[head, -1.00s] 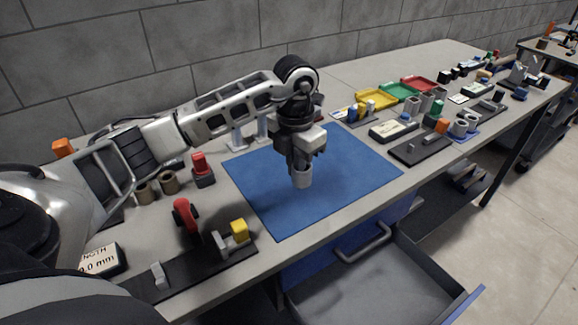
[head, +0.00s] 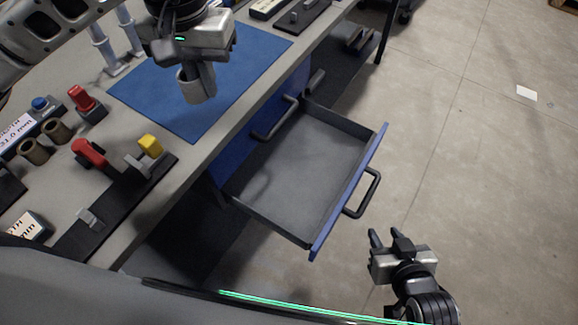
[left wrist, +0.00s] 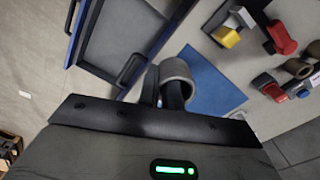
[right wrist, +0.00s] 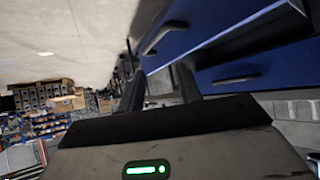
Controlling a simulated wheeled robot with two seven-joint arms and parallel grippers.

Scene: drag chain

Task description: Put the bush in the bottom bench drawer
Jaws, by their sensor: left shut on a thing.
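The bush, a short grey hollow cylinder (head: 198,88), is held over the blue mat on the bench in the head view. It also shows in the left wrist view (left wrist: 177,70). My left gripper (head: 196,70) is shut on it, with a finger inside its ring. The bottom bench drawer (head: 345,205) stands pulled out in the head view, to the right of and lower than the bush. Its grey interior looks empty. My right gripper (head: 388,240) is open and empty, beyond the drawer's front handle (head: 367,193).
The blue mat (head: 150,95) covers part of the bench. A closed drawer with a dark handle (head: 272,125) is above the open one. Red clamps (head: 90,152), a yellow-topped fixture (head: 150,147) and brown rings (head: 45,140) stand left.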

